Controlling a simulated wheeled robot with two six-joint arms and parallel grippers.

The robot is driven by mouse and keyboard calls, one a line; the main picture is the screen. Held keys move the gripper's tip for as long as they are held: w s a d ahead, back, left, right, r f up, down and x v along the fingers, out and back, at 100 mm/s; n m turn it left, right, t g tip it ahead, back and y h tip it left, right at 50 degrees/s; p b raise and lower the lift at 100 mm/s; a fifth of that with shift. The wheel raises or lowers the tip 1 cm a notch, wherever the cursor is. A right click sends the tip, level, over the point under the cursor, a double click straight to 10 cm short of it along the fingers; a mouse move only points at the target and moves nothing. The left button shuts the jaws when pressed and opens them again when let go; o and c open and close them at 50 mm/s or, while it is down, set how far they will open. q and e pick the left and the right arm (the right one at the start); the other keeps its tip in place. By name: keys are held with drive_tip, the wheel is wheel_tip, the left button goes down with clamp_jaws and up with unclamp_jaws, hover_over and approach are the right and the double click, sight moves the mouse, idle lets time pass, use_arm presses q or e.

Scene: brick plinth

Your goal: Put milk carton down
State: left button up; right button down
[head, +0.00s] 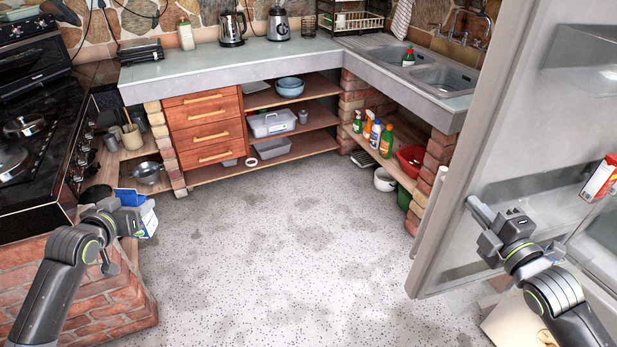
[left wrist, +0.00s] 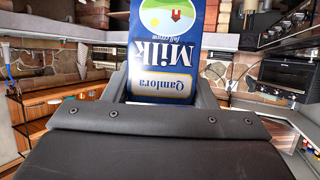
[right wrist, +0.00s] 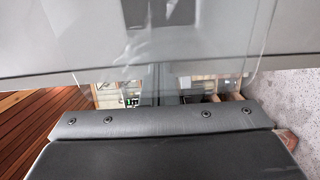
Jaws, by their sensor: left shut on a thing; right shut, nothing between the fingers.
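The milk carton is blue and white and is held in my left gripper (head: 136,212) at the left of the head view. The carton (head: 148,221) is partly hidden behind the gripper there. In the left wrist view the milk carton (left wrist: 165,50) fills the space between the fingers, its "Milk" label upside down. It is held in the air near the brick plinth (head: 95,300) beside the stove. My right gripper (head: 480,212) is shut with nothing between its fingers, by the inner side of the open fridge door (head: 450,200).
The black stove (head: 45,150) stands at left, with a low wooden shelf holding a saucepan (head: 147,172) beside it. The grey counter (head: 240,62) and sink (head: 430,72) run along the back. A red and white box (head: 600,178) is in the door at right. The middle floor is clear.

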drive_tip(key=shift+w+a, duration=0.15)
drive_tip(key=shift+w, duration=0.4)
